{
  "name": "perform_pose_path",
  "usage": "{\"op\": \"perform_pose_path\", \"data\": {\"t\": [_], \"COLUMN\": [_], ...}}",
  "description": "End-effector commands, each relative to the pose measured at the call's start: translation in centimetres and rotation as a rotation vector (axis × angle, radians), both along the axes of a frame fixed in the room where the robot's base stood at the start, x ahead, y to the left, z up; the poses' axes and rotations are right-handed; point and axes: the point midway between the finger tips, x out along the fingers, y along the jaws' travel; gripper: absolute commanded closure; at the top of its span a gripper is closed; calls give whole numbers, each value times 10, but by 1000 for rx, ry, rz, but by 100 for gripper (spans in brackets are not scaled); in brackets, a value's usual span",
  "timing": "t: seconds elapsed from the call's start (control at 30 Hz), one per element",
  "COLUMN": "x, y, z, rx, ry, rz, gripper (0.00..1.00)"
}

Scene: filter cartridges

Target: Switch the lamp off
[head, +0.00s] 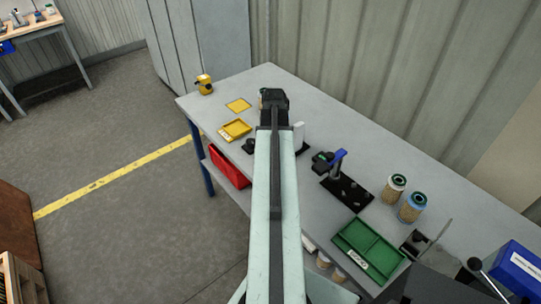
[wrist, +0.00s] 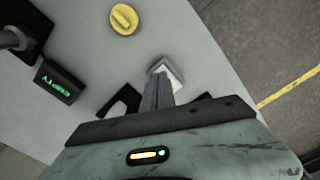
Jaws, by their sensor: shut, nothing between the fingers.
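My gripper (wrist: 158,82) is shut, its fingers together and empty. In the wrist view its tips are right by a small white and grey block (wrist: 172,74) on the bench; I cannot tell whether they touch it. The block looks like a switch, and the fingers hide part of it. In the head view the dark wrist (head: 274,99) and arm cover this spot. No lamp can be clearly made out. A yellow round piece with a raised bar (wrist: 124,18) lies beyond the block in the wrist view.
A black display box (wrist: 58,82) with green letters stands near. On the bench (head: 370,170) are a yellow tray (head: 235,129), a blue-topped device (head: 338,158), two cartridges (head: 395,187) and a green tray (head: 350,235). A yellow and black object (head: 204,84) stands at the far corner.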

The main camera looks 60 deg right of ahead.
Motion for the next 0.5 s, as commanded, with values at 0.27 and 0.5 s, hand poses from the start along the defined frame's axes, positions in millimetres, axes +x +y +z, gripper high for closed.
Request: {"op": "perform_pose_path", "data": {"t": [0.27, 0.5], "x": [0, 0], "y": [0, 0], "z": [32, 54], "rx": [0, 0], "ry": [0, 0], "rz": [1, 1], "gripper": [100, 100]}}
